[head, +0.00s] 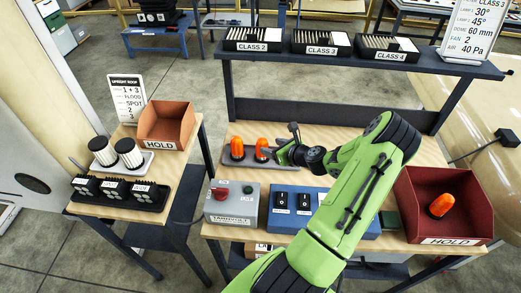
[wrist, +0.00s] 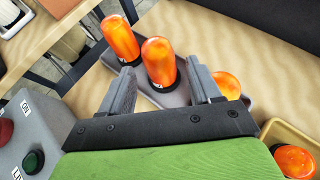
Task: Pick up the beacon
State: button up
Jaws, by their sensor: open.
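Two orange beacons with dark bases stand on a grey tray (head: 227,160): a left one (head: 237,148) and a right one (head: 262,149). In the wrist view, one beacon (wrist: 158,62) stands between and just beyond the fingertips of my open gripper (wrist: 161,82). Another beacon (wrist: 121,40) is to its left. A third beacon (wrist: 225,85) is partly hidden behind the right finger. A fourth orange beacon (wrist: 295,160) lies in a yellowish tray at lower right. In the head view, my gripper (head: 270,154) is low beside the right beacon. A further orange beacon (head: 440,205) lies in the red HOLD bin.
A grey button box (head: 232,216) and a blue switch box (head: 280,226) stand at the bench front. The red HOLD bin (head: 470,218) is at right. An orange HOLD bin (head: 165,122) stands on the left table. A dark shelf (head: 290,63) runs behind the bench.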

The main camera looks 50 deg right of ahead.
aim_at(266, 146)
jog(key=x, duration=0.5)
jog(key=shift+w+a+f, duration=0.1)
jog(key=shift+w+f, duration=0.05)
jog(key=shift+w, duration=0.05)
jog(key=shift+s, duration=0.15)
jog(key=shift+c, duration=0.3)
jog(key=c, duration=0.9)
jog(key=shift+o, duration=0.2)
notch_tip(266, 146, up, 10)
jog(key=shift+r+p, duration=0.1)
jog(key=shift+p, duration=0.55)
